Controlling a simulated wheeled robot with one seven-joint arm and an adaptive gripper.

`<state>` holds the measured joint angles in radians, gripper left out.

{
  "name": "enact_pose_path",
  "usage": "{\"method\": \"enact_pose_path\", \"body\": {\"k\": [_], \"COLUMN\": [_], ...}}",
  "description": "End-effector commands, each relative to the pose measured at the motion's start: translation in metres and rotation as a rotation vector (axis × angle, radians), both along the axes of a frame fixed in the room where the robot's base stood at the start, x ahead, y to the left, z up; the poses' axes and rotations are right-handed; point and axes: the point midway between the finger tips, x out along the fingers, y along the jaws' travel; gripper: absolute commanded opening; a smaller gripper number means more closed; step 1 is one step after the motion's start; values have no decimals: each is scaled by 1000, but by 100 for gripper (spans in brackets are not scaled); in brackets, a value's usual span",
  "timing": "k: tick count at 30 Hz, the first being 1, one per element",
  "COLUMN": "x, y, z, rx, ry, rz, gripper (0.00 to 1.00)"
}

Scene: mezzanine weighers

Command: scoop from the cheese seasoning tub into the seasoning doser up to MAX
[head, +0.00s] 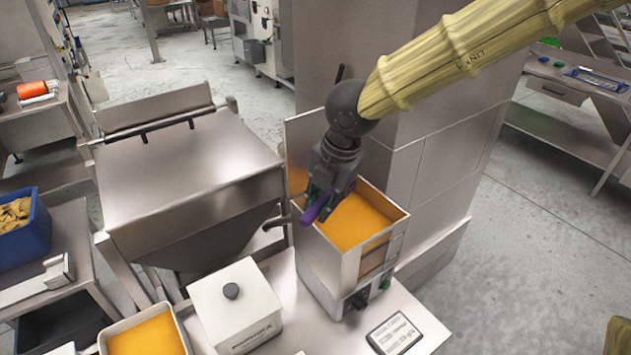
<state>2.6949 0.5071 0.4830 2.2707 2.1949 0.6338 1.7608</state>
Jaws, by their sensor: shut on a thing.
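The seasoning doser (349,262) is an open-topped metal box on the bench, right of centre in the head view. Orange powder lies inside it, and an orange strip shows in its front face; I cannot read a MAX mark. My gripper (322,199) is over the left part of the doser's opening, shut on a purple scoop (317,209). How full the scoop is cannot be told. An open pale tub (182,333) of orange powder, apparently the cheese seasoning tub, stands at the bottom left, partly cut off by the frame.
A white lidded box (237,303) with a dark knob stands between tub and doser. A large metal hopper (185,175) is at the left. A small display (394,333) lies in front of the doser. A metal-clad column (430,170) rises close behind it.

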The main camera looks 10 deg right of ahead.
Motion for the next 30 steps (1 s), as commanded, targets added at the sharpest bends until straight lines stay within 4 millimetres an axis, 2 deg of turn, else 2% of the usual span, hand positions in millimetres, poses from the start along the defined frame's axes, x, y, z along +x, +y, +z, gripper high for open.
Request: {"method": "enact_pose_path", "body": {"k": [20, 30], "x": [5, 8], "y": [4, 7], "z": [24, 29], "rx": [-208, -306], "ry": [196, 289], "rz": [-2, 1], "gripper": [0, 0]}}
